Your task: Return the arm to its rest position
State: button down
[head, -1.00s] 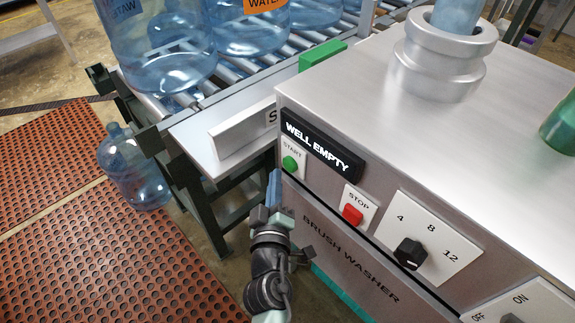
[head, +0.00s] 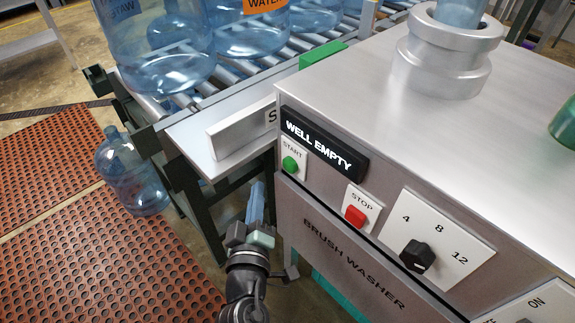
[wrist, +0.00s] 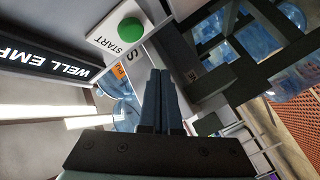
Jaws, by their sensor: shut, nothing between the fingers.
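My gripper (head: 256,204) is in front of the brush washer (head: 345,236), below and left of the green START button (head: 290,165). Its blue fingers are shut together with nothing between them and point up in the head view. In the wrist view the closed fingers of my gripper (wrist: 160,100) stand in the middle, and the START button (wrist: 131,31) shows above and left of them, apart from them. My arm comes up from the bottom edge of the head view.
The washer's display (head: 322,145) reads WELL EMPTY. A red STOP button (head: 355,215) and a black dial (head: 417,255) are to the right. Large blue jugs (head: 175,50) stand on the roller conveyor.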

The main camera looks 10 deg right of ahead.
notch_tip(320, 180, up, 31)
jog(key=d+m+t+h, duration=0.1)
jog(key=d+m+t, duration=0.2)
jog(key=m+t, duration=0.3)
jog(key=s+a+r+m+t+y, duration=0.1)
jog(key=s+r+t+y, duration=0.1)
jog(key=s+r, duration=0.65)
jog(key=s+a+r+m+t+y, duration=0.1)
jog(key=s+r+t, duration=0.3)
jog(key=r, duration=0.8)
notch_tip(320, 180, up, 23)
jog(key=g+p, duration=0.1)
jog(key=p, duration=2.2)
jog(key=shift+g, duration=0.3)
jog(key=shift+a, duration=0.1)
